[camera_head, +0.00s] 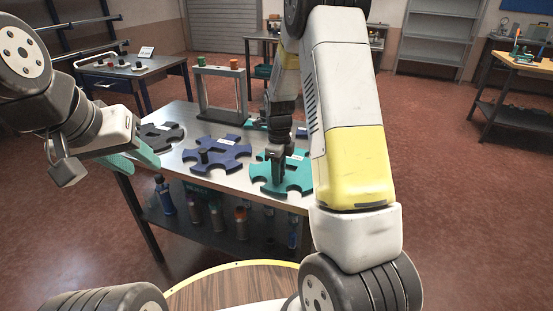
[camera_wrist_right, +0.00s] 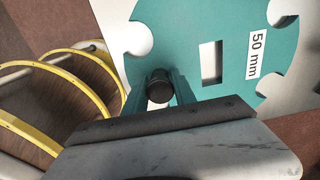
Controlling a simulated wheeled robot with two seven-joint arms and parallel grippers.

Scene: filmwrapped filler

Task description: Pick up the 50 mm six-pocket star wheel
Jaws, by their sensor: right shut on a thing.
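The teal star wheel (camera_head: 268,178) lies flat at the right end of the metal table. In the right wrist view the same wheel (camera_wrist_right: 205,88) carries a white "50 mm" label, a rectangular slot and rounded pockets. My right gripper (camera_head: 279,178) reaches down over it. Its two fingers (camera_wrist_right: 158,92) are shut on the wheel's black knob, one on each side. I cannot tell any gap between wheel and table. My left gripper (camera_head: 138,157) hangs empty in the air at the table's left end, its teal fingers apart.
A blue star wheel (camera_head: 219,155) lies left of the teal one, and a dark one (camera_head: 160,136) further left. A grey frame (camera_head: 222,92) with small coloured parts on top stands at the table's back. Bottles stand on the shelf (camera_head: 225,213) below.

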